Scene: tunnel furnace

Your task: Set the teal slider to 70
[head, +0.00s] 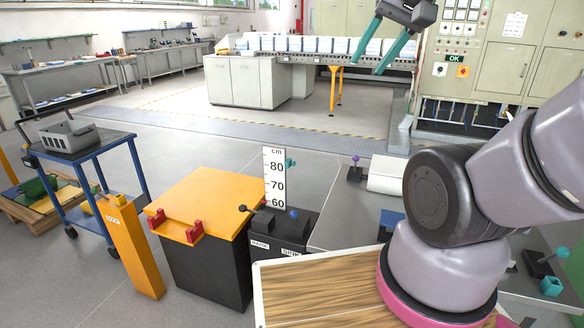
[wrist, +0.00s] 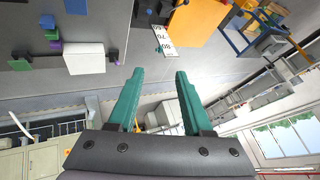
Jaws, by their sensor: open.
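The teal slider (head: 290,162) sits at the right edge of a white upright cm scale (head: 274,180), slightly above the 80 label. The scale shows 60, 70 and 80 from bottom to top. In the wrist view the scale (wrist: 171,36) appears upside down, with the small teal slider (wrist: 158,50) beside its 80 end. My gripper (head: 371,67), with teal fingers, is raised high, to the right of and above the scale. Its jaws are open and empty, also in the wrist view (wrist: 159,72), and touch nothing.
A dark box with levers (head: 292,232) stands at the scale's foot. An orange-topped bin (head: 200,195) is to its left. A grey table (head: 345,215) with a purple-knobbed lever (head: 355,160) and a white block (head: 387,174) is to its right. Open floor lies behind.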

